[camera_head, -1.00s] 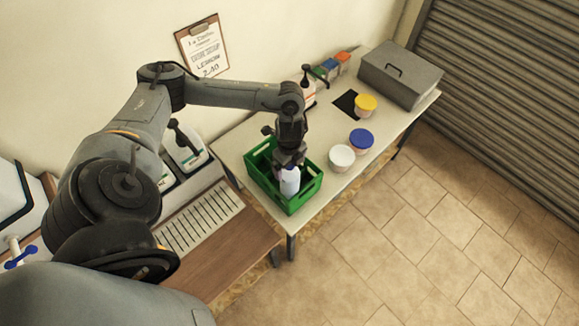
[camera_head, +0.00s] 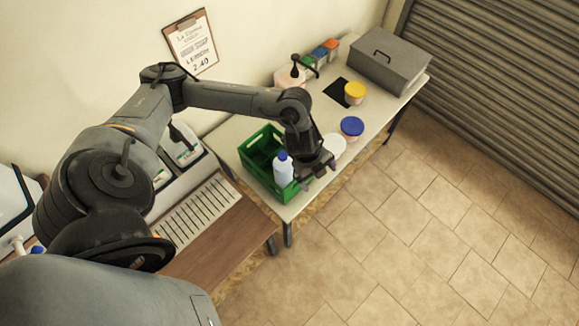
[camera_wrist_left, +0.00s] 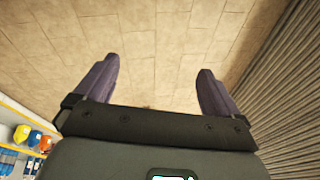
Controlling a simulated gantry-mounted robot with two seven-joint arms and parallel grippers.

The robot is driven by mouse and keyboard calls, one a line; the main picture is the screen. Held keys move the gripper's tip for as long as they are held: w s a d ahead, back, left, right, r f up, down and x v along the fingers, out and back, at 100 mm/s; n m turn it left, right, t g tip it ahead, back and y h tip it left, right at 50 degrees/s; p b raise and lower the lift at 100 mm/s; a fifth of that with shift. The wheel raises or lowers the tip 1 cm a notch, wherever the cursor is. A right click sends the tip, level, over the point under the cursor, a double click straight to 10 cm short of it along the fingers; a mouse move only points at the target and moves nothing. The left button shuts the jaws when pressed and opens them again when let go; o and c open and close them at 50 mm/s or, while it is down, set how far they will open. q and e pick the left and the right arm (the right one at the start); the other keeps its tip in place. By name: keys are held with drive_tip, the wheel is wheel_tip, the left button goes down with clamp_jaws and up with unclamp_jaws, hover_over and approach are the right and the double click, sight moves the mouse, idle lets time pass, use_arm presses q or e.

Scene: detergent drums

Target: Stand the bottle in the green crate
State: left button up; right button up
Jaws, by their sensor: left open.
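The bottle (camera_head: 283,168) is pale with a blue cap. It stands upright in the green crate (camera_head: 247,152), toward its front right part. The crate sits on the near end of the light table, and its right side is partly hidden by my left gripper. My left gripper (camera_head: 318,183) is just right of the bottle and apart from it. In the left wrist view, my left gripper (camera_wrist_left: 157,82) has its two fingers wide apart with nothing between them. The bottle is not in that wrist view. My right gripper is in neither view.
A white-lidded tub (camera_head: 334,146) stands close behind the gripper, with a blue-lidded tub (camera_head: 352,127) and a yellow-lidded tub (camera_head: 355,92) farther back. A grey metal box (camera_head: 389,68) fills the table's far end. Open tiled floor lies to the right.

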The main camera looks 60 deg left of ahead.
use_arm(q)
drive_tip(key=d+r+n+t+h, duration=0.1)
drive_tip(key=d+r+n+t, duration=0.15)
drive_tip(key=d, duration=0.65)
drive_tip(key=d+r+n+t+h, duration=0.1)
drive_tip(key=d+n+t, duration=0.15)
drive_tip(key=d, duration=0.75)
drive_tip(key=s+a+f+n+g+y, duration=0.2)
drive_tip(key=s+a+n+g+y, duration=0.1)
drive_tip(key=s+a+n, duration=0.7)
drive_tip(key=s+a+g, duration=0.1)
drive_tip(key=s, duration=0.2)
drive_tip(key=shift+s+a+f+y, duration=0.2)
drive_tip(key=shift+s+f+y, duration=0.1)
drive_tip(key=shift+s+y, duration=0.1)
drive_tip(key=shift+r, duration=0.1)
